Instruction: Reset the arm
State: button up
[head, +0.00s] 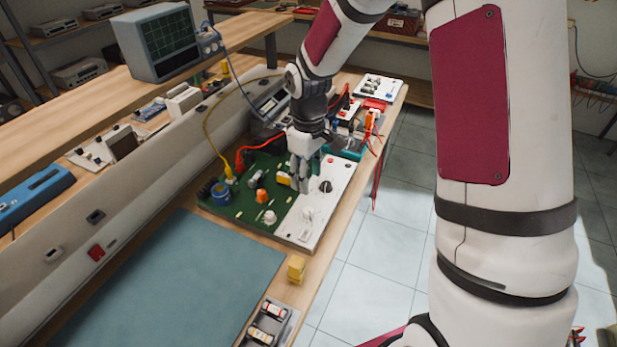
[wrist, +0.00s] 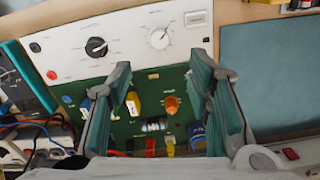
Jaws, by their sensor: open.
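My gripper (head: 302,180) hangs at the end of my white and dark red arm, fingers pointing down, above the green and white circuit panel on the bench. In the wrist view my gripper (wrist: 165,100) shows two grey-green fingers spread wide, with nothing held between them. Below and beyond them is the circuit panel (wrist: 125,62), with a black knob (wrist: 96,47), a white dial, a yellow part (wrist: 133,103) and an orange part (wrist: 171,104). In the head view the panel (head: 312,222) is partly hidden by my gripper. I cannot tell whether the fingertips touch it.
A blue mat (head: 185,280) lies in front of the panel. A yellow block (head: 296,268) and a tray with batteries (head: 268,325) sit near the bench edge. Yellow and red cables (head: 240,155) rise from the panel. An oscilloscope (head: 165,42) stands at the back left.

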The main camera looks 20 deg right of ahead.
jog(key=shift+r, duration=0.1)
jog(key=s+r+m+t, duration=0.45)
jog(key=s+r, duration=1.15)
jog(key=r, duration=0.5)
jog(key=s+r+m, duration=0.1)
jog(key=s+m, duration=0.1)
jog(key=s, duration=0.6)
jog(key=shift+r+t, duration=0.4)
jog(key=shift+t, duration=0.05)
